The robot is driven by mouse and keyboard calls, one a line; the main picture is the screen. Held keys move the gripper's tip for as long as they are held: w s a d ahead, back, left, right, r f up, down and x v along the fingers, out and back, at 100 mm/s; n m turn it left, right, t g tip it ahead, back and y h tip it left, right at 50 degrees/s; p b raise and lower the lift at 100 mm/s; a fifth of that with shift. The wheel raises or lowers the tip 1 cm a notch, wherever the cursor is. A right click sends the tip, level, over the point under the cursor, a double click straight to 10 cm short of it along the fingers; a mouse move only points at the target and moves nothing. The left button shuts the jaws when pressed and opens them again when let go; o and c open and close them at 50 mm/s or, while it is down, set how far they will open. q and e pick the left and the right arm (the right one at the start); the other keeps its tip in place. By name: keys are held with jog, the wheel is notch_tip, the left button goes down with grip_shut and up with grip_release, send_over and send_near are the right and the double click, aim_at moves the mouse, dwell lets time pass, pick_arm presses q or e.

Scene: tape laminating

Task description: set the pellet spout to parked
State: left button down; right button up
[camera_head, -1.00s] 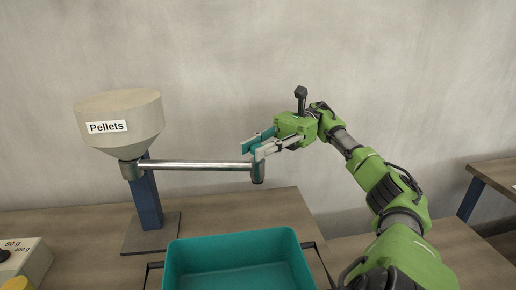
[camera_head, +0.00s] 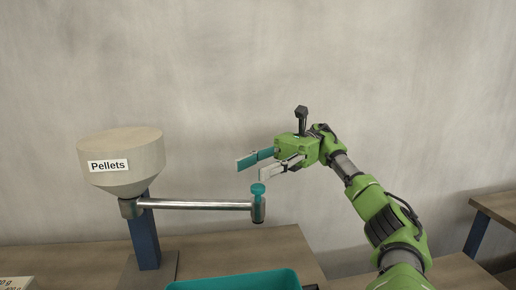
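The pellet spout (camera_head: 200,204) is a silver tube that runs from under the hopper labelled Pellets (camera_head: 125,165) out to the right. Its outer end carries a dark downturned nozzle with a teal knob (camera_head: 258,190) on top. The spout end stands behind and above the teal bin (camera_head: 240,282). My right gripper (camera_head: 252,165) is open and empty, its two fingers pointing left. It appears just above the knob, apart from it. My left gripper is not in view.
A blue post (camera_head: 145,238) on a grey base holds up the hopper. A grey box (camera_head: 15,283) with a gram marking is cut off at the lower left. Another table (camera_head: 498,205) stands at the right. The wooden bench has bare room behind the bin.

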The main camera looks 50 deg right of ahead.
jog(key=shift+r, duration=2.6)
